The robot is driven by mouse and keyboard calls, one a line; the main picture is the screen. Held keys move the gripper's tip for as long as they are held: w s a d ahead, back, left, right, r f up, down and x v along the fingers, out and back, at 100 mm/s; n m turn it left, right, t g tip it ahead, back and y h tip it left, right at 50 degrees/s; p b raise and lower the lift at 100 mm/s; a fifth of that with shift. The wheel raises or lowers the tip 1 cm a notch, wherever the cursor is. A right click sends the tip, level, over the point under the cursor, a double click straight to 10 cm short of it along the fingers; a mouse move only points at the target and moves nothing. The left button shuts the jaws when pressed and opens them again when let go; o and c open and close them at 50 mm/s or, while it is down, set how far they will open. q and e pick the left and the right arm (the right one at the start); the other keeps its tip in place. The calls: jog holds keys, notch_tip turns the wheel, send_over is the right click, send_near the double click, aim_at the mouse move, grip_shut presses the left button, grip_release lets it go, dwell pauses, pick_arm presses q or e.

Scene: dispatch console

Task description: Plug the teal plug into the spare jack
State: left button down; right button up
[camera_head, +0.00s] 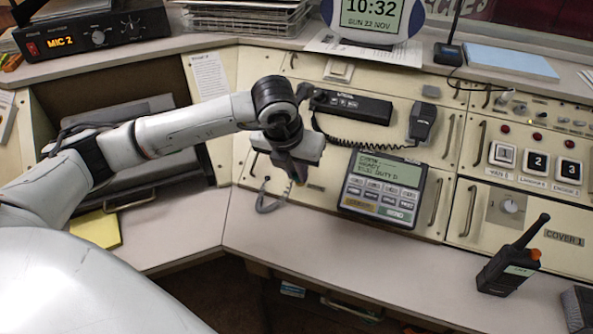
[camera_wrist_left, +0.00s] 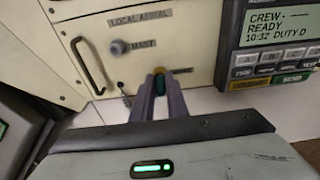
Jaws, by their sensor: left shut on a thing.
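My left gripper (camera_head: 298,174) is in front of the cream lower panel, left of the keypad terminal. In the left wrist view its two fingers (camera_wrist_left: 158,84) are shut on the teal plug (camera_wrist_left: 159,86), of which only a small part shows between them. A brass-coloured tip or fitting (camera_wrist_left: 159,70) shows just beyond the fingertips, against the panel. I cannot tell whether the plug is in a jack. No spare jack is clearly visible; the fingers cover that spot. A grey knob-like plug (camera_wrist_left: 118,46) sits beside the MAST label. My right gripper is not in view.
The keypad terminal (camera_head: 383,188) stands close right of the gripper. A grey cable loop (camera_head: 268,197) hangs left of it. A metal drawer handle (camera_wrist_left: 88,66) juts out at the panel's left. A walkie-talkie (camera_head: 510,262) stands at the right; the middle desktop (camera_head: 340,255) is clear.

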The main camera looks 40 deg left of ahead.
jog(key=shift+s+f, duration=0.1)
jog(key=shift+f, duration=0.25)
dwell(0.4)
pick_arm(q)
jog(key=shift+w+f+b, duration=0.1)
jog(key=shift+f+b, duration=0.05)
jog(key=shift+b, duration=0.5)
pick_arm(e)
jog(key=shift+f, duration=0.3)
pick_arm(q)
jog(key=c, duration=1.7)
grip_release()
jog(key=shift+o, duration=0.2)
jog(key=shift+r, duration=0.55)
jog(key=v, duration=0.9)
jog(key=shift+s, duration=0.25)
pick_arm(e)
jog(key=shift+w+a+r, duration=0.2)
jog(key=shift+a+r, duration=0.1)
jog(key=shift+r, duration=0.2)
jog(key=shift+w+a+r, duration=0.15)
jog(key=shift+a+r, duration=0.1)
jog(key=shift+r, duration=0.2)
